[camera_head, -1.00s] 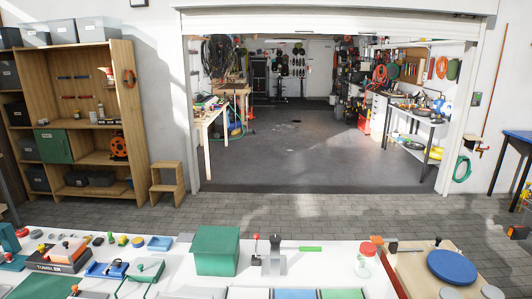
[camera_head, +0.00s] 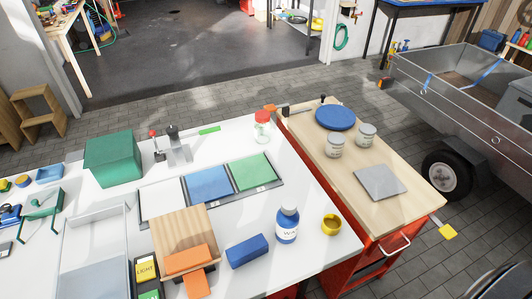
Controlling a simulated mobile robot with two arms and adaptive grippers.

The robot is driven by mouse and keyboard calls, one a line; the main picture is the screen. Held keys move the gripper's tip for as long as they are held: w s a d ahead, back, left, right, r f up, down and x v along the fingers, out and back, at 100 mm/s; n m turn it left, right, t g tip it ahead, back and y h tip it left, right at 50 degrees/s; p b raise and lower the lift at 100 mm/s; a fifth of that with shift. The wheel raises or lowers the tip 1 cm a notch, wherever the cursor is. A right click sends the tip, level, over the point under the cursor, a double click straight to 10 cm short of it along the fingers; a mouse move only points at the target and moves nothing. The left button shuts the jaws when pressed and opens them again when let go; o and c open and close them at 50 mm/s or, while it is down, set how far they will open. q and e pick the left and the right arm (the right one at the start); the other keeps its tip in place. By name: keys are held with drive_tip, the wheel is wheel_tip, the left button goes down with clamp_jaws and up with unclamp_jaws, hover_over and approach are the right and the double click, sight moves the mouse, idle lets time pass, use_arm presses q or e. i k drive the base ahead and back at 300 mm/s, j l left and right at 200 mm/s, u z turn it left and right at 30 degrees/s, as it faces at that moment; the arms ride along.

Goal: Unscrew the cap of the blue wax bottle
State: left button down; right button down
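The blue wax bottle (camera_head: 287,227) stands upright near the front right of the white table, with a white label reading "Wax". Its light-coloured cap (camera_head: 290,210) sits on top of the neck. A blue block (camera_head: 247,251) lies to its left and a small yellow cup (camera_head: 331,224) stands to its right.
The white table (camera_head: 335,252) has bare room around the bottle. Behind are white, blue and green panels (camera_head: 250,171). A wooden block with orange pieces (camera_head: 186,262) stands left. A wood-topped red cart (camera_head: 412,198) with two tins adjoins at right.

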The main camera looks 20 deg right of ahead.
sight(287, 226)
drive_tip(key=z, duration=0.85)
